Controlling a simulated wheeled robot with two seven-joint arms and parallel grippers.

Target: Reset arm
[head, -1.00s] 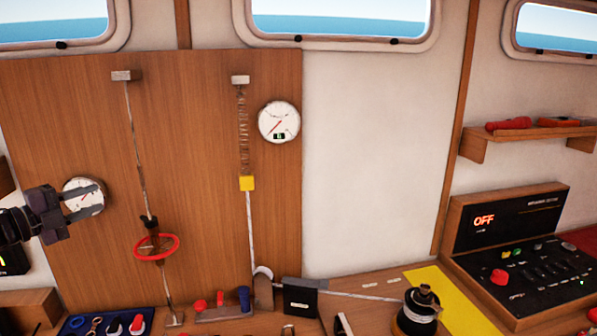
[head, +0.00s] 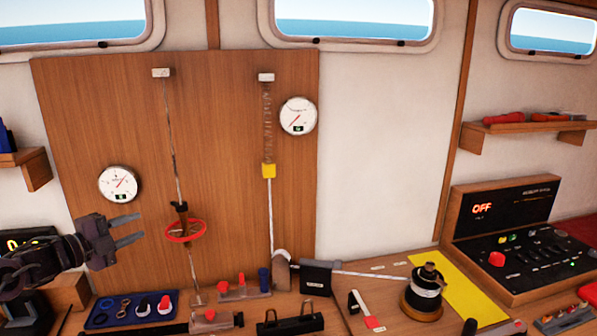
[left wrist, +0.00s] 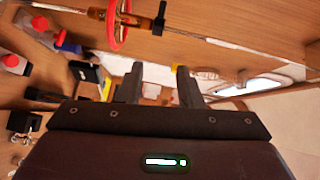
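My left gripper (head: 139,228) is in front of the wooden panel (head: 90,90), below the left dial gauge (head: 119,184) and left of the red ring (head: 184,231) on its vertical line. Its two dark fingers are apart with nothing between them. In the left wrist view the gripper (left wrist: 158,82) also shows two separated, empty fingers. The red ring (left wrist: 121,24) shows there at the top, apart from the fingers. My right gripper is not in view.
A blue tray (head: 92,321) of small parts lies on the bench below my left gripper. A black winch drum (head: 424,293) stands by a yellow mat (head: 455,290). A control box (head: 505,235) reading OFF is at the right. White wall (head: 375,150) between is clear.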

